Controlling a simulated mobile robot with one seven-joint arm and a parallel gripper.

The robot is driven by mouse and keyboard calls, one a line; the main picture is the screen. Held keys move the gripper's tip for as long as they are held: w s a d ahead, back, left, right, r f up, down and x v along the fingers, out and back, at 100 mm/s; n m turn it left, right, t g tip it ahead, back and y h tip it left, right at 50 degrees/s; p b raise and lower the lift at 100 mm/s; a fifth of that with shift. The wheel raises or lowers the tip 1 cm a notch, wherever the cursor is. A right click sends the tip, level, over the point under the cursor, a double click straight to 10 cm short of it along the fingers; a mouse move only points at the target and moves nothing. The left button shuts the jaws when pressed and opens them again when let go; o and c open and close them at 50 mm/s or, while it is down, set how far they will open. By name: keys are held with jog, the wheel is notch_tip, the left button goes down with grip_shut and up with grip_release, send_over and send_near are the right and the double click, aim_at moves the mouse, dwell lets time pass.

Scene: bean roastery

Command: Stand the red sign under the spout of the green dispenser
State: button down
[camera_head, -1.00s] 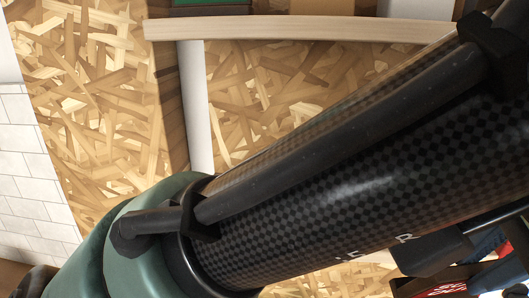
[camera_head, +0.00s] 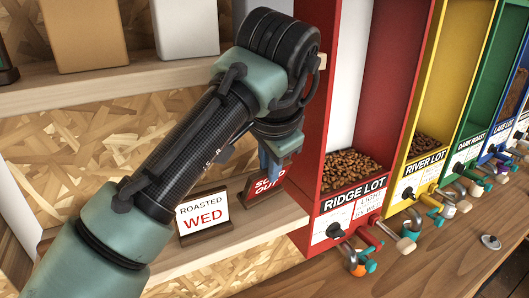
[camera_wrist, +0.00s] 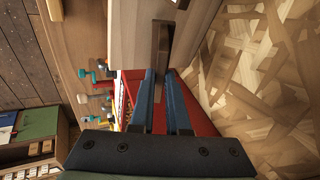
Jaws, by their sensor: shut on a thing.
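The red sign (camera_head: 264,188), with partly hidden white lettering, stands in a dark holder on the wooden shelf left of the red dispenser. My gripper (camera_head: 270,165) points down at it from above, its blue fingers shut on it. In the wrist view, red shows between and beside the fingers (camera_wrist: 160,74). The green dispenser (camera_head: 485,108), labelled DARK ROAST, is at the right, beyond the yellow one. Its spout (camera_head: 474,174) projects at the front above the wooden counter. My fingers hide part of the sign.
A white ROASTED WED sign (camera_head: 203,215) stands close left of the red sign. The red dispenser (camera_head: 312,120) rises just right of it. The yellow dispenser (camera_head: 440,85) is between red and green. A metal lid (camera_head: 490,242) lies on the counter (camera_head: 430,270).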

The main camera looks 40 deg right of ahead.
jog(key=shift+s+a, duration=0.1)
dwell(0.3)
jog(key=shift+f, duration=0.45)
jog(key=c, duration=0.9)
grip_release()
jog(key=shift+b, duration=0.3)
